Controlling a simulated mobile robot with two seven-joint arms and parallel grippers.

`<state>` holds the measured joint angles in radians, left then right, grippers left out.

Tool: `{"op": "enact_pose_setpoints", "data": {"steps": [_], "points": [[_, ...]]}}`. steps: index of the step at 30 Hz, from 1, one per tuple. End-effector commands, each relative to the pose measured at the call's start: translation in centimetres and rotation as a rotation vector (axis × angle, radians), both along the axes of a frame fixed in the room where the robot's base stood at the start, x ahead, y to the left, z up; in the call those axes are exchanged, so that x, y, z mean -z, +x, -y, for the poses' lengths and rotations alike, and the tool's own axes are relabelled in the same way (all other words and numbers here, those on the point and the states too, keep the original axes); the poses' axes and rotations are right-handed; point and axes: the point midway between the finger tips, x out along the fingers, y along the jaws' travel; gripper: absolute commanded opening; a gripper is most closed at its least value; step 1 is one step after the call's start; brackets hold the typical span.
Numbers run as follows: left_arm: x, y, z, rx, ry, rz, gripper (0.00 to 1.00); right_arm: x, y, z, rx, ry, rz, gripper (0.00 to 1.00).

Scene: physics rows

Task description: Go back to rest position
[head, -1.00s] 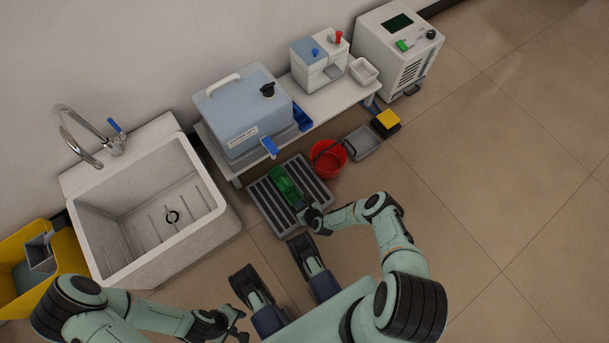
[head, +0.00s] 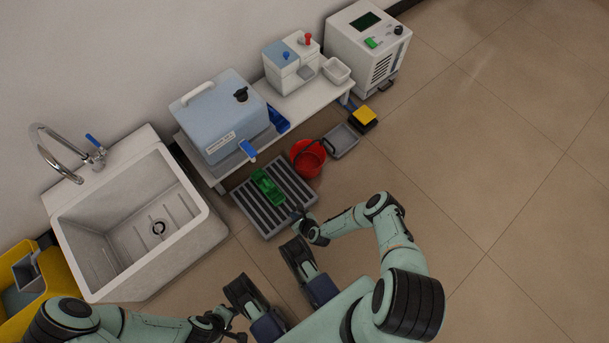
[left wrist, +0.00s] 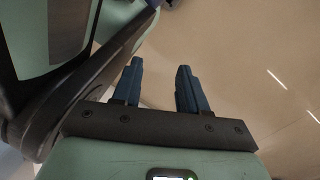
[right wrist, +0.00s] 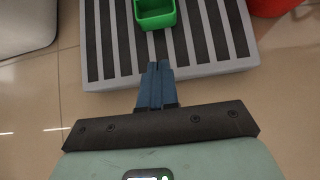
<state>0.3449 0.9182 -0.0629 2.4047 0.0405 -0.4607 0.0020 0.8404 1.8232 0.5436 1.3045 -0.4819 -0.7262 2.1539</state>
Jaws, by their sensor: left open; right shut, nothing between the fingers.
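My right gripper (head: 298,212) hangs near the front edge of the grey slatted mat. In the right wrist view its blue fingers (right wrist: 158,68) are together with nothing between them. A green open-topped container (head: 268,187) rests on the mat, apart from the fingertips; it also shows at the top of the right wrist view (right wrist: 155,14). My left gripper (head: 238,328) is low at the bottom of the head view, by my base. In the left wrist view its fingers (left wrist: 160,75) are spread and empty, with bare floor beyond.
The slatted mat (head: 300,205) lies before a low white bench (head: 325,92) carrying a blue-grey box (head: 222,125). A red bucket (head: 308,160) stands beside the mat. A white sink (head: 185,255) and yellow bin (head: 60,270) are at left. Floor at right is clear.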

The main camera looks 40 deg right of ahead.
Motion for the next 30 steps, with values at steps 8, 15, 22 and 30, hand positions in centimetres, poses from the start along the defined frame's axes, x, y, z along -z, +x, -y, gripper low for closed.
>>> {"op": "enact_pose_setpoints", "data": {"steps": [8,15,22,30], "points": [[-3.3,4.2,0.6,0.011,0.009,0.143,0.43,-3.7,-3.5,0.3,0.000,0.001,0.000,0.00],[-4.0,5.3,0.7,0.013,0.010,0.179,0.43,-4.4,-4.4,0.3,-0.001,0.001,0.000,0.00],[-4.2,5.2,0.8,0.013,0.009,0.177,0.43,-4.7,-4.4,0.3,-0.001,0.001,0.001,0.00],[-11.9,2.5,2.4,0.042,-0.035,0.124,0.43,-13.0,-3.7,0.3,-0.001,0.000,0.028,0.00]]}}
